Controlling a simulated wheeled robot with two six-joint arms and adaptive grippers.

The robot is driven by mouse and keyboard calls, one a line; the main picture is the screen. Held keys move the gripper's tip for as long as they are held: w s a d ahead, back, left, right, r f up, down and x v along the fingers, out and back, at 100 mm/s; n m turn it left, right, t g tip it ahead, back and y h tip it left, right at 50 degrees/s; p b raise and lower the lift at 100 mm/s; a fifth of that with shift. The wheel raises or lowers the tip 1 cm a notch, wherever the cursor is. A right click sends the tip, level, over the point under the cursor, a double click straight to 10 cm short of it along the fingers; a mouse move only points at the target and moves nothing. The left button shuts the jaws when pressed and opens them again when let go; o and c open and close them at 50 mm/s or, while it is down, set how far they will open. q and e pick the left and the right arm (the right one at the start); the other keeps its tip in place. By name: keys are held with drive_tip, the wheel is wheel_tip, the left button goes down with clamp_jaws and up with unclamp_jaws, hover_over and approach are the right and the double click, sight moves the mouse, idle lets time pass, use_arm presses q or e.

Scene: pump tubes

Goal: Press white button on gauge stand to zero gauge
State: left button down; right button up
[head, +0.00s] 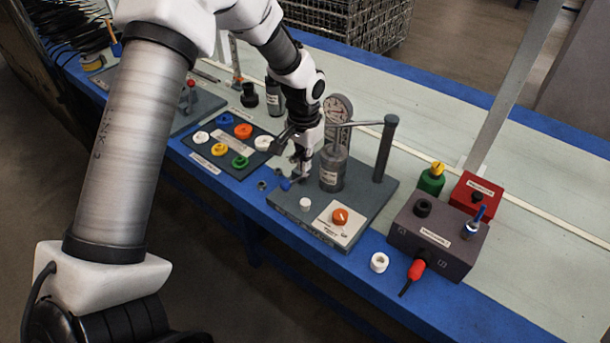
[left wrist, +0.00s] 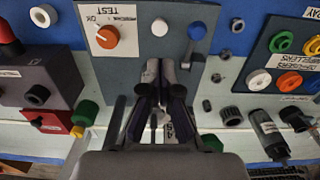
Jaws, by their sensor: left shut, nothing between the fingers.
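The gauge stand (head: 277,206) is a grey plate on the blue-edged bench, with a round dial gauge (head: 338,110) at its back. A small white button (head: 305,204) is on its front part; it also shows in the left wrist view (left wrist: 159,28). A blue knob (head: 285,184) sits left of it. My left gripper (head: 302,174) is shut and empty, pointing down above the plate behind the white button. In the left wrist view, the fingertips (left wrist: 161,66) are apart from the button. My right gripper is not in view.
A labelled grey cylinder (head: 333,172) and a dark post (head: 385,150) with a side arm stand close right of my gripper. An orange knob (head: 340,216) is on a white panel. A tray of coloured caps (head: 215,165) lies left; a grey box (head: 440,228) stands right.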

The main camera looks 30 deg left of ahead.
sight(305, 202)
use_arm(q)
wheel_tip(305, 202, down, 13)
drive_tip(key=shift+r, duration=0.1)
idle(0.3)
